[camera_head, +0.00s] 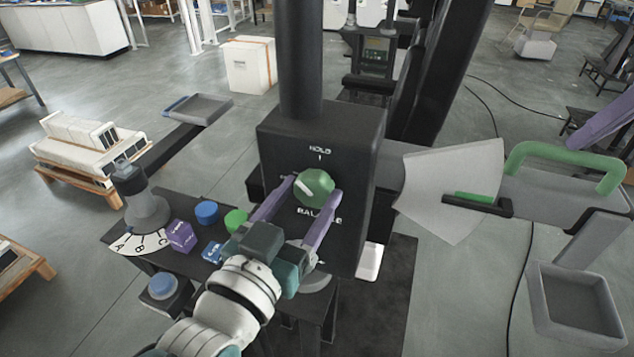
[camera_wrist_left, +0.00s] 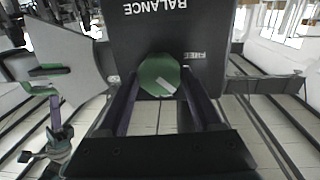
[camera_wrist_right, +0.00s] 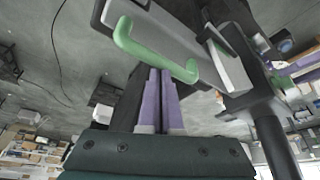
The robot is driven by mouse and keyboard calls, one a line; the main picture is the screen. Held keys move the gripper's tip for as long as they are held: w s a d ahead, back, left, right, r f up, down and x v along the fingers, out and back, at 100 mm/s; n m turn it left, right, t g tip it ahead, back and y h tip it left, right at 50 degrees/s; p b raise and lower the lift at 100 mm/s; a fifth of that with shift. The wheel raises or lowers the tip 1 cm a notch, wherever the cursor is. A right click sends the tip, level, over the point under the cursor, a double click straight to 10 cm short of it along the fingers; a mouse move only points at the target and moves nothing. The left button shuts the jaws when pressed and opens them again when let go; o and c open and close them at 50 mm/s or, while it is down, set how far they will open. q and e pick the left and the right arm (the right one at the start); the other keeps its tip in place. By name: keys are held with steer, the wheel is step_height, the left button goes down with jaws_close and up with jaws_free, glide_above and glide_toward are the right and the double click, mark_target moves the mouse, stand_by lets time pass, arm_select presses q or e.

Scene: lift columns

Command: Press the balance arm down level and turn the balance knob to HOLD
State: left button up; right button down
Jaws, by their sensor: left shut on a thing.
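The green balance knob (camera_head: 314,188) is on the front of a dark box. Its white mark points up and left, between FREE and HOLD. My left gripper (camera_head: 314,187) is shut on the knob, one purple finger on each side; the left wrist view also shows the knob (camera_wrist_left: 159,75). The grey balance arm (camera_head: 540,196) reaches right from the box and carries a green handle (camera_head: 565,158). My right gripper (camera_head: 580,142) is at the handle, its fingers together with nothing between them. In the right wrist view the tips are close to the handle (camera_wrist_right: 145,50); contact is unclear.
A grey sector plate (camera_head: 440,185) with a green mark stands beside the box, a black pointer bracket (camera_head: 478,205) near the mark. A grey tray (camera_head: 575,300) hangs at the right. A lever dial (camera_head: 148,210) and coloured buttons and blocks are on the left bench.

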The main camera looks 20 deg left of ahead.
arm_select(q)
steer(key=c, duration=0.3)
arm_select(e)
steer(key=shift+s+f, duration=0.1)
steer(key=shift+f, duration=0.05)
arm_select(q)
steer(key=shift+c, duration=0.2)
steer(key=shift+d+m, duration=0.1)
steer(key=shift+m, duration=0.2)
steer(key=m, duration=0.4)
steer(key=shift+r+m+g+y, duration=0.1)
steer(key=shift+m+g+y, duration=0.2)
steer(key=shift+m, duration=1.7)
steer(key=o, duration=1.4)
steer(key=shift+c, duration=0.2)
steer(key=shift+s, duration=0.1)
